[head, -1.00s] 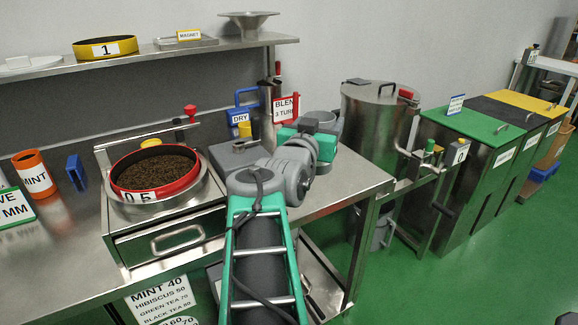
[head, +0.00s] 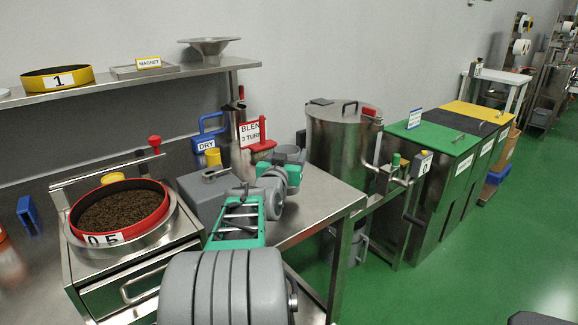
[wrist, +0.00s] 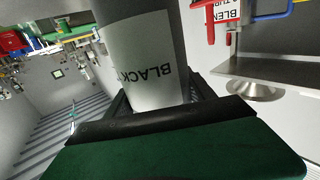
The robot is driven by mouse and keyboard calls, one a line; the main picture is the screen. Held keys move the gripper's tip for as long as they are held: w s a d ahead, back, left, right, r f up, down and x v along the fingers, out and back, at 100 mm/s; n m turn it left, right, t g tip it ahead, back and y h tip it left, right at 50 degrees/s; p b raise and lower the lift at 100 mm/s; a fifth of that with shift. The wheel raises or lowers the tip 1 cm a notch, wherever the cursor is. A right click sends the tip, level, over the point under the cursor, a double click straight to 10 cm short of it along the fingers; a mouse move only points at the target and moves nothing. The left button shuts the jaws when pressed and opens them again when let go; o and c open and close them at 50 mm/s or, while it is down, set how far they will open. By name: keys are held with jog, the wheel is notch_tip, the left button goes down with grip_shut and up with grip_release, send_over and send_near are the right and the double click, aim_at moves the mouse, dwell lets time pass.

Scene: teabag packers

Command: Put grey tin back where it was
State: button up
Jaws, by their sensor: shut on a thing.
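The grey tin (wrist: 175,20) fills the upper middle of the wrist view. Its white label (wrist: 140,65) reads "BLACK" and looks upside down there, with the rest of the word cut off. My gripper (wrist: 158,98) is shut on the tin, with dark fingers on either side of it. In the head view my arm reaches over the steel bench (head: 325,200), its end near the grey box with the blue-handled "DRY" sign (head: 206,147). I cannot clearly make out the tin in the head view.
A red-rimmed sieve of dark tea (head: 122,212) stands left of my arm. A red "BLEND" sign (head: 252,133) and a steel drum (head: 340,140) stand beyond. A wall shelf (head: 130,83) holds a yellow ring and a funnel. The bench's right front is clear.

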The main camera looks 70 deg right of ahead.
jog(key=shift+f, duration=1.5)
jog(key=shift+f+b, duration=0.2)
jog(key=shift+b, duration=0.2)
jog(key=o, duration=1.4)
jog(key=shift+r, duration=0.1)
jog(key=shift+r+p, duration=0.2)
jog(key=shift+p, duration=0.2)
jog(key=a, duration=0.4)
jog(key=s+a, duration=0.1)
jog(key=a, duration=0.3)
jog(key=s+a, duration=0.1)
jog(key=a, duration=0.3)
jog(key=shift+s+f, duration=0.1)
jog(key=shift+s, duration=0.05)
